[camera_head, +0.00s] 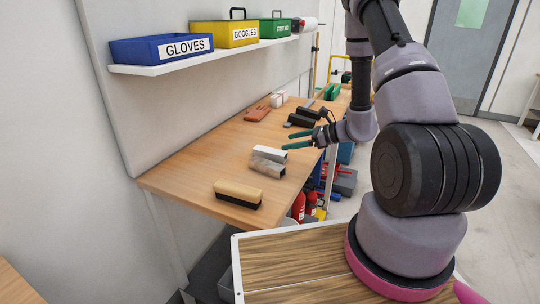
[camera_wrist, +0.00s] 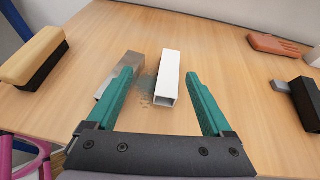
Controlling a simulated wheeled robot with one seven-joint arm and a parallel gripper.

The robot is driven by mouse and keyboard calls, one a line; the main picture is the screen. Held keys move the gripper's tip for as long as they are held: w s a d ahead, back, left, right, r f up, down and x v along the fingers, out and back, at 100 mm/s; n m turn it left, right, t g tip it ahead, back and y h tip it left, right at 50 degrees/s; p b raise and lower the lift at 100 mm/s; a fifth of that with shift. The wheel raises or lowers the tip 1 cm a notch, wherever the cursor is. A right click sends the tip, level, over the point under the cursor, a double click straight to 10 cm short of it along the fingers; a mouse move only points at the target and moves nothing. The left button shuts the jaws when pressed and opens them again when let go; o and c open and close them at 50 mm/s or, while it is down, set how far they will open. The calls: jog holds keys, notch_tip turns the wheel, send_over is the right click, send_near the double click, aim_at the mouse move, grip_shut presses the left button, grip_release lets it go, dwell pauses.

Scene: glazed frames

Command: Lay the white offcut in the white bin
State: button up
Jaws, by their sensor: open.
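The white offcut (camera_wrist: 168,78) is a short, square, hollow length lying on the wooden bench (camera_head: 190,172). In the wrist view it lies between and beyond my fingertips, its open end facing me. In the head view the white offcut (camera_head: 270,153) lies beside a grey, glassy or metallic offcut (camera_head: 268,167). My gripper (camera_head: 287,141) has teal fingers, spread wide and empty. In the wrist view my gripper (camera_wrist: 160,74) shows the left finger overlapping the grey offcut (camera_wrist: 124,68). I cannot make out a white bin for certain in either view.
A wooden-backed brush (camera_head: 238,192) lies near the bench's front. Dark tools (camera_head: 305,117) and an orange-brown glove-like item (camera_head: 257,113) lie further back. A wall shelf (camera_head: 185,62) above holds labelled blue, yellow and green boxes. Bare bench surrounds the offcuts.

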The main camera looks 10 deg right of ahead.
aim_at(275, 151)
jog(key=f, duration=0.1)
jog(key=d+f+m, duration=0.1)
jog(key=f, duration=0.1)
jog(key=shift+w+d+f+t+h, duration=0.2)
jog(key=shift+f+t+h, duration=0.05)
jog(key=shift+t+h, duration=0.15)
jog(key=x, duration=0.4)
jog(key=shift+w+a+f, duration=0.15)
jog(key=shift+w+f, duration=0.05)
jog(key=shift+x, duration=3.1)
jog(key=shift+w+r, duration=0.1)
grip_shut()
jog(key=shift+r, duration=0.1)
